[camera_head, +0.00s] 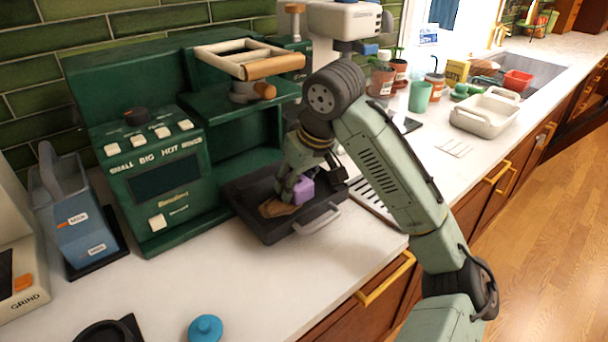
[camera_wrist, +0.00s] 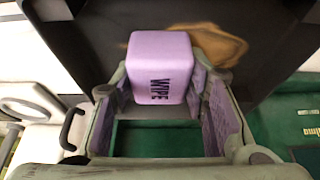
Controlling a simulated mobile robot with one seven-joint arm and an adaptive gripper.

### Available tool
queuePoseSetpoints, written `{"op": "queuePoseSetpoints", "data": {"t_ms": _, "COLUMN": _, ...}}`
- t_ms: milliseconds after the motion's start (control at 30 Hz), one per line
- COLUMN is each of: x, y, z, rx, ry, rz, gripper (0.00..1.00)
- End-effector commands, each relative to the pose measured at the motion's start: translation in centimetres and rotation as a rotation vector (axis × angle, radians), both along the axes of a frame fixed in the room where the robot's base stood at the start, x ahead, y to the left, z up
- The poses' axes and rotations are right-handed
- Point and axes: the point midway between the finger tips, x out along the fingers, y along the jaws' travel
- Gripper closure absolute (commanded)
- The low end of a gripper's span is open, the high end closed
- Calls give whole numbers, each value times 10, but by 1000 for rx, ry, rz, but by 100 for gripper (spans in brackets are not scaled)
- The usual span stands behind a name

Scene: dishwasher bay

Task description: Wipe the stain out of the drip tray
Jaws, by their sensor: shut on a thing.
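The dark drip tray (camera_head: 268,228) sits pulled out at the foot of the green coffee machine, with a grey handle on its front; its floor also fills the upper wrist view (camera_wrist: 85,40). A brown stain (camera_head: 277,209) lies on the tray floor, and it shows beside the wipe in the wrist view (camera_wrist: 228,46). My gripper (camera_head: 296,187) reaches down into the tray, shut on a purple block marked WIPE (camera_wrist: 160,68). The wipe (camera_head: 304,189) is next to the stain and seems to overlap its edge. Whether it touches the tray floor I cannot tell.
The green machine (camera_head: 165,180) stands behind the tray, with a wooden-handled part (camera_head: 272,66) above. A blue milk box (camera_head: 78,215) is at left and a blue knob (camera_head: 205,329) in front. White counter is free before the tray.

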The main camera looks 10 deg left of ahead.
Motion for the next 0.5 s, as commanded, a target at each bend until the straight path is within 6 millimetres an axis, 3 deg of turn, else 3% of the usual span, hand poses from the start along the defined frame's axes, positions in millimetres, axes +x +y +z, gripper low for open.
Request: {"op": "queuePoseSetpoints", "data": {"t_ms": 500, "x": -28, "y": 22, "z": -2, "rx": 0, "ry": 0, "rz": 1, "gripper": 86}}
